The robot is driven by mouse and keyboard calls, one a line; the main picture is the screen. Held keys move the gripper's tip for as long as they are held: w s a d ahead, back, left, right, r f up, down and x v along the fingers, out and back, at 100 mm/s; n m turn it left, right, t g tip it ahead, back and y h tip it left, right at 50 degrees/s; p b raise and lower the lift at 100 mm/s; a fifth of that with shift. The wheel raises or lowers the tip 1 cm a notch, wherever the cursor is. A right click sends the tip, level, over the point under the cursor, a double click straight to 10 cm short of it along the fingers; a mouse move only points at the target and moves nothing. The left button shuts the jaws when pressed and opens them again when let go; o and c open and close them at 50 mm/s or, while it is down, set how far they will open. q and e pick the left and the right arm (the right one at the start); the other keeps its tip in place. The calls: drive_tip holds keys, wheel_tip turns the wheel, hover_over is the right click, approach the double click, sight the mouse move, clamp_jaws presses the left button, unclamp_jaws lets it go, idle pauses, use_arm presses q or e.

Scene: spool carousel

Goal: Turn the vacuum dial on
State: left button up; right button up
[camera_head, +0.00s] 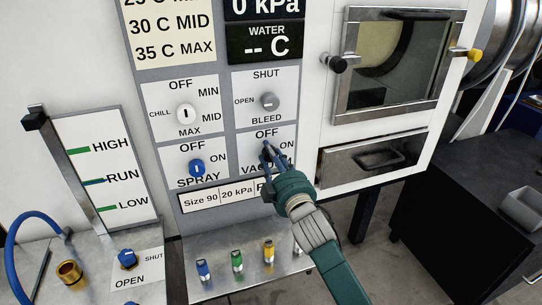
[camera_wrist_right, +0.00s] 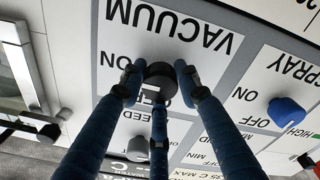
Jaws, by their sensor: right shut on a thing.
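The vacuum dial (camera_wrist_right: 160,75) is a dark round knob on a white plate marked VACUUM, OFF and ON, seen upside down in the right wrist view. My right gripper (camera_wrist_right: 158,84) has its blue fingers closed around the dial, with fingertips on both sides and another finger beside it. I cannot tell which way the dial points. My left gripper is not in view.
A metal shelf (camera_head: 225,283) with coloured fittings is below. A metal-framed door (camera_head: 395,62) and drawer (camera_head: 372,158) are to the right.

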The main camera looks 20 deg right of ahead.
drive_tip(key=shift+f, duration=0.1)
drive_tip(key=o, duration=1.1)
drive_tip(key=shift+o, duration=0.2)
drive_tip(key=s, duration=1.2)
drive_tip(key=shift+d+f, duration=0.2)
drive_tip(key=shift+d, duration=0.05)
